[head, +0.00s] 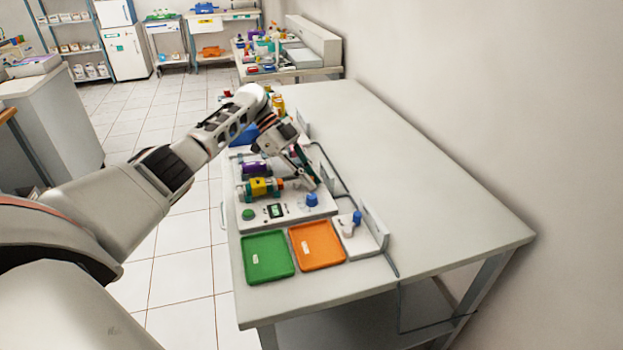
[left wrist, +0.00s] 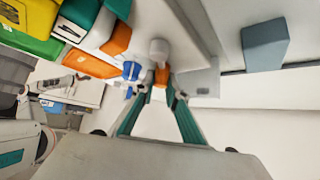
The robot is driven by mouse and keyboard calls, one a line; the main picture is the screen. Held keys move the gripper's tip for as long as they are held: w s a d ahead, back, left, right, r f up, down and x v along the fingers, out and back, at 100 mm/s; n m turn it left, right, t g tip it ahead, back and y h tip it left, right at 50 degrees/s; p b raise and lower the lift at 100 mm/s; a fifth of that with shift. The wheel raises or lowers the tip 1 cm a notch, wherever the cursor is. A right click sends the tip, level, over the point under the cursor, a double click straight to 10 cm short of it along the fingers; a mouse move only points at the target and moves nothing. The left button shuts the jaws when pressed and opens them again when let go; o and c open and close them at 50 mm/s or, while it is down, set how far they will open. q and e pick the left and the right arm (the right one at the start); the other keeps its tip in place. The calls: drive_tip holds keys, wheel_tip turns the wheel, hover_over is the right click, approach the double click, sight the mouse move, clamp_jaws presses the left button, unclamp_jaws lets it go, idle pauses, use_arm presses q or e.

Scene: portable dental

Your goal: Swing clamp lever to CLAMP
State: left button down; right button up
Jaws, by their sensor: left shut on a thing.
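The device with the clamp is a light grey panel (head: 290,212) on the bench in the head view. It carries a yellow block (head: 262,187), a purple part (head: 255,168), a green button (head: 248,214), a small display (head: 275,210) and a blue knob (head: 312,200). My left gripper (head: 308,180) reaches over the panel's right side and hides part of it. In the left wrist view, my left gripper (left wrist: 160,92) is shut on a small orange piece (left wrist: 162,75) beside a white rounded part (left wrist: 158,50). This piece looks like the clamp lever's end; its label is not readable.
A green tray (head: 268,258) and an orange tray (head: 317,245) lie at the panel's near side. A grey bracket with a blue-topped part (head: 357,217) stands to their right. The bench top (head: 430,220) is clear to the right, up to the wall.

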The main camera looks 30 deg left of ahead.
drive_tip(key=shift+s, duration=0.15)
use_arm(q)
drive_tip(key=c, duration=2)
unclamp_jaws()
use_arm(e)
drive_tip(key=shift+s+a+f, duration=0.15)
drive_tip(key=shift+s+f, duration=0.1)
drive_tip(key=shift+s, duration=0.1)
use_arm(q)
drive_tip(key=shift+a+r, duration=0.25)
drive_tip(key=shift+v, duration=5.65)
use_arm(e)
drive_tip(key=shift+w+r, duration=0.1)
drive_tip(key=shift+w, duration=0.15)
use_arm(q)
drive_tip(key=shift+s, duration=0.1)
